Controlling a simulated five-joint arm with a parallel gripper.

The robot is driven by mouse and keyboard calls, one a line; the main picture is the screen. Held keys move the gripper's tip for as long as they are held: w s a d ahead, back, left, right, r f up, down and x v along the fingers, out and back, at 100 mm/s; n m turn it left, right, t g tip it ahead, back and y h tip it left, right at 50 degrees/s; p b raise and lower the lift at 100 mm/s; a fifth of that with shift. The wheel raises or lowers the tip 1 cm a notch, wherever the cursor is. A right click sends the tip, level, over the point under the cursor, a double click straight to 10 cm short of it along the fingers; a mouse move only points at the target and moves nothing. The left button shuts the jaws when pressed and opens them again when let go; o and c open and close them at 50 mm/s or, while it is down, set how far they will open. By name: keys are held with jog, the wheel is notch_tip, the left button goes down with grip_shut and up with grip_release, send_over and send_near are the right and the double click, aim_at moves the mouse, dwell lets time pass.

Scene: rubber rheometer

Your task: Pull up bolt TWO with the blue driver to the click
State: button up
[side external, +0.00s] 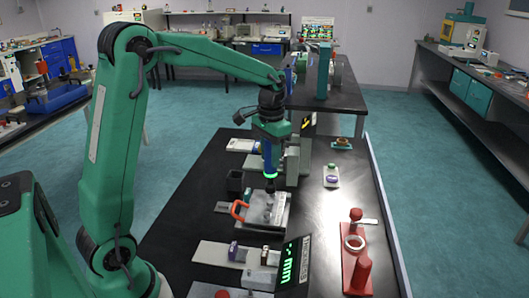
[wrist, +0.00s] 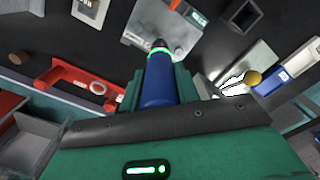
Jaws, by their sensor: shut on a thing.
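My gripper (side external: 270,141) is shut on the blue driver (side external: 267,158), which points down and has a lit green ring near its lower end. In the wrist view the driver (wrist: 160,85) stands between my green fingers, its ring lit and its dark tip over a grey metal plate (wrist: 141,23). In the side view the tip is over or at the grey fixture plate (side external: 279,217), where small upright parts stand. Which of these is bolt TWO I cannot tell, nor whether the tip touches a bolt.
An orange handle (side external: 238,210) is on the fixture's left. A dark square bin (side external: 235,184) stands behind it. A red tray (side external: 357,272) with a pale ring lies front right. A display with green digits (side external: 289,265) stands in front.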

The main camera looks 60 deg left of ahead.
aim_at(271, 170)
jog(key=shift+f, duration=2.8)
dwell(2.5)
jog(key=shift+r, duration=0.1)
jog(key=shift+r, duration=2.45)
